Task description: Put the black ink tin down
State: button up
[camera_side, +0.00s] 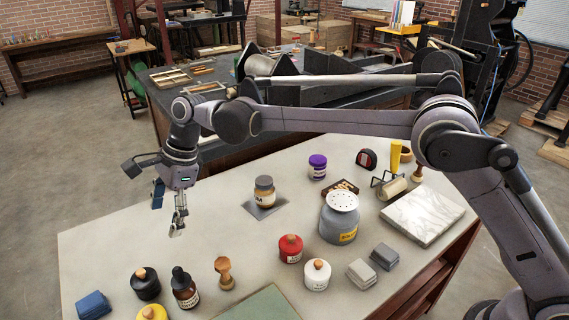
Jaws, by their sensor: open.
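The black ink tin (145,284) is a round black pot with a small orange-brown knob on its lid. It stands upright on the pale worktable (220,235) near the front left. My gripper (178,222) points down over the left part of the table, behind and a little to the right of the black tin. It is open and empty, clear of the tin. How high its fingertips are above the table is hard to tell.
A dropper bottle (185,289) stands close right of the black tin, a yellow tin (152,313) in front and blue cloths (93,305) to the left. A wooden stamp (224,272), red tin (291,248) and white tin (317,274) stand further right. A jar (264,190) sits on a grey square.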

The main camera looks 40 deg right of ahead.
jog(key=s+d+r+n+t+h, duration=0.1)
jog(key=s+d+r+n, duration=0.2)
jog(key=d, duration=0.5)
jog(key=s+d+r+n+t, duration=0.1)
jog(key=s+d+r+n, duration=0.15)
jog(key=d, duration=0.55)
jog(key=s+d+r+n+t+h, duration=0.1)
jog(key=s+d+r+n+t, duration=0.2)
jog(key=d, duration=0.5)
jog(key=s+d+f+n+h, duration=0.1)
jog(key=s+d+f+n, duration=0.2)
jog(key=s+d, duration=0.4)
jog(key=s+d+f+n+t+h, duration=0.1)
jog(key=s+d+f+n, duration=0.2)
jog(key=s+d+n, duration=0.2)
jog(key=s+d, duration=0.2)
jog(key=s, duration=0.2)
jog(key=shift+s+d+f, duration=0.2)
jog(key=shift+d+f, duration=0.1)
jog(key=shift+f, duration=0.1)
